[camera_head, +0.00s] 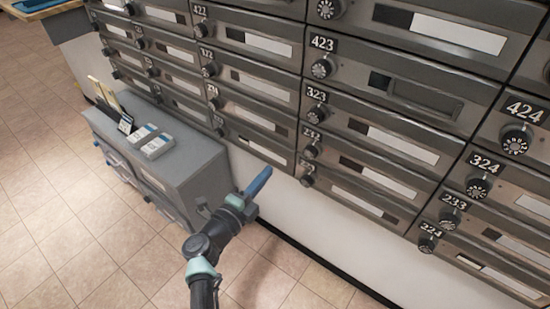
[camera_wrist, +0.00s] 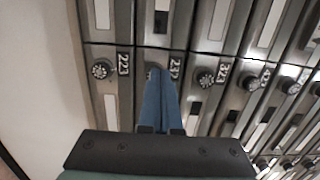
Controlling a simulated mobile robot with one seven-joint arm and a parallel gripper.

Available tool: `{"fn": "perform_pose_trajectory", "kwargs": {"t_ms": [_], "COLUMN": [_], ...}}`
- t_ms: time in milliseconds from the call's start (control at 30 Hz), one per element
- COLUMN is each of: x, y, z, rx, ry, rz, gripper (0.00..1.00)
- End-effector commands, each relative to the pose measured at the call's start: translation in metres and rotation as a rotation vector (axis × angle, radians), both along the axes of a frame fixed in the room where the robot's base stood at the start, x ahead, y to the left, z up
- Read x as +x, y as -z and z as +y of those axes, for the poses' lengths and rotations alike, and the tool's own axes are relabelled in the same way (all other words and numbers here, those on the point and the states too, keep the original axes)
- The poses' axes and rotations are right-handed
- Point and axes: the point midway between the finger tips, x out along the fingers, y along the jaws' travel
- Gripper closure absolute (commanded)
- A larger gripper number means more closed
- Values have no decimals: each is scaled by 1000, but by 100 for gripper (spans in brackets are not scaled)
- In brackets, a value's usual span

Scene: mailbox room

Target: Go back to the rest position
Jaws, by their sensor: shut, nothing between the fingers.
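My gripper (camera_head: 258,181) is at the end of my arm, in the lower middle of the head view, in front of the lower rows of the mailbox wall (camera_head: 395,135). Its blue fingers are shut with nothing between them. In the wrist view the shut fingers (camera_wrist: 160,100) point at the mailboxes and overlap the dial beside the number 232. The dial of mailbox 223 (camera_wrist: 101,69) shows to the left of the fingers. The dial of mailbox 323 (camera_wrist: 205,78) shows to their right. I cannot tell whether the fingertips touch the wall.
A grey cabinet (camera_head: 190,160) stands against the wall left of my gripper. Small white boxes (camera_head: 157,146) and a dark card holder (camera_head: 125,124) are on its top. A table corner (camera_head: 42,8) shows at the upper left. The tiled floor (camera_head: 50,220) at the left is clear.

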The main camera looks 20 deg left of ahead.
Motion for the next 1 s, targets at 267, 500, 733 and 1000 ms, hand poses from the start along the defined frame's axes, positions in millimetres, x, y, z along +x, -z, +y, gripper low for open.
{"fn": "perform_pose_trajectory", "kwargs": {"t_ms": [267,500,733,1000], "x": [-9,11,29,-25], "y": [1,-59,-228,-422], "z": [3,6,2,-36], "rx": [-1,-32,-245,-751], "ry": [0,-55,-172,-131], "rz": [1,-109,-399,-664], "gripper": [100,100,100,100]}}
